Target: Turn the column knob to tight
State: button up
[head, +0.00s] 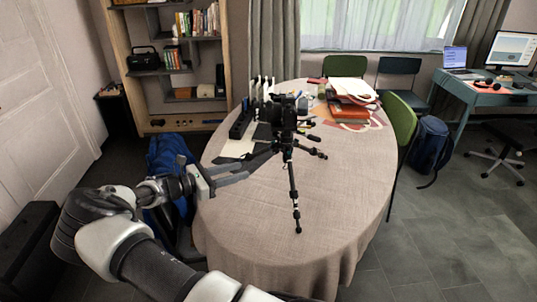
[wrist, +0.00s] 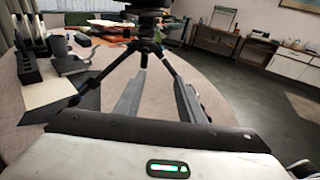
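A black tripod (head: 287,148) with spread legs stands upright on the oval table (head: 335,215). A dark camera (head: 285,107) sits on top. Small handles or knobs stick out to the right of its head (head: 311,137); I cannot tell which is the column knob or how tight it is. My gripper (head: 252,168) is left of the tripod, low among its legs, pointing toward the column. In the wrist view my gripper (wrist: 160,82) has its two fingers apart with nothing held between them. The tripod (wrist: 148,32) rises just beyond the fingertips, its top cut off.
A black slotted holder (head: 242,120) and papers (head: 236,149) lie left of the tripod. Stacked books and folders (head: 351,103) lie at the back right. Chairs stand around the table, including a green one (head: 399,122). The table's front right is clear.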

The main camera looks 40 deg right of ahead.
jog(key=w+a+f+n+t+h, duration=0.1)
jog(key=w+n, duration=0.1)
send_near(274, 152)
jog(key=shift+n+t+h, duration=0.3)
jog(key=shift+t, duration=0.1)
jog(key=d, duration=0.8)
jog(key=shift+d+f+p, duration=0.25)
jog(key=shift+f+p, duration=0.1)
jog(key=shift+p, duration=0.05)
grip_shut()
